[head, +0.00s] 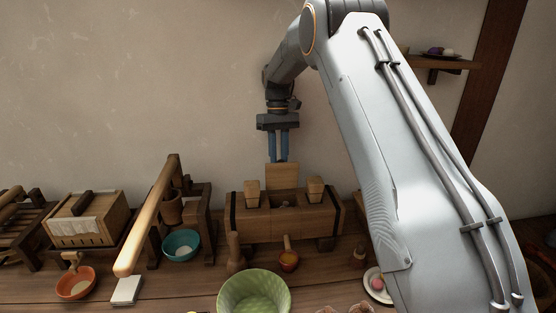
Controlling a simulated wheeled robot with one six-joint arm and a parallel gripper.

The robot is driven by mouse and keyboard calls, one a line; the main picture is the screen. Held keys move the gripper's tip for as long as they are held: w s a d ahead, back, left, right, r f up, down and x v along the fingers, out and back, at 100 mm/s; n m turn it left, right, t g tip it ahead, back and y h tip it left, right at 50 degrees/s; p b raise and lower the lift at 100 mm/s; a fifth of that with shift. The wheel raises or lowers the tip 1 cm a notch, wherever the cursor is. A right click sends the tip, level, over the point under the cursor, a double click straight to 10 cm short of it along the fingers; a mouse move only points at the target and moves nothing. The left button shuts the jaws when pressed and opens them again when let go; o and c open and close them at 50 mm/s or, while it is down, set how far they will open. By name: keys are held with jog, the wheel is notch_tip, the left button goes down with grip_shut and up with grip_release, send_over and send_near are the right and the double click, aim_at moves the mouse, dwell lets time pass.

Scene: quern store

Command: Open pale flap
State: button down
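A wooden box (262,226) with dark bands stands on the table against the wall. A pale wooden panel (282,177), which looks like the pale flap, stands upright at the middle of the box, between two small wooden blocks. The box shows an opening in front of the panel, with something small and grey in it. My gripper (279,160) points down with its blue fingertips right at the panel's top edge. The fingers are close together with a narrow gap. I cannot tell whether they touch or grip the panel.
A green bowl (254,295) and a small orange-brown ladle (289,261) stand in front of the box. To the left are a wooden frame with a long pale handle (149,215), a teal bowl (181,246) and an orange bowl (76,284). My arm hides the right side.

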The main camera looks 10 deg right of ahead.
jog(key=c, duration=1.5)
grip_release()
jog(key=shift+d+f, duration=0.3)
jog(key=shift+d, duration=0.4)
jog(key=shift+c, duration=0.2)
notch_tip(320, 180, up, 10)
jog(key=b, duration=0.2)
jog(key=shift+a+r, duration=0.15)
jog(key=shift+a, duration=0.2)
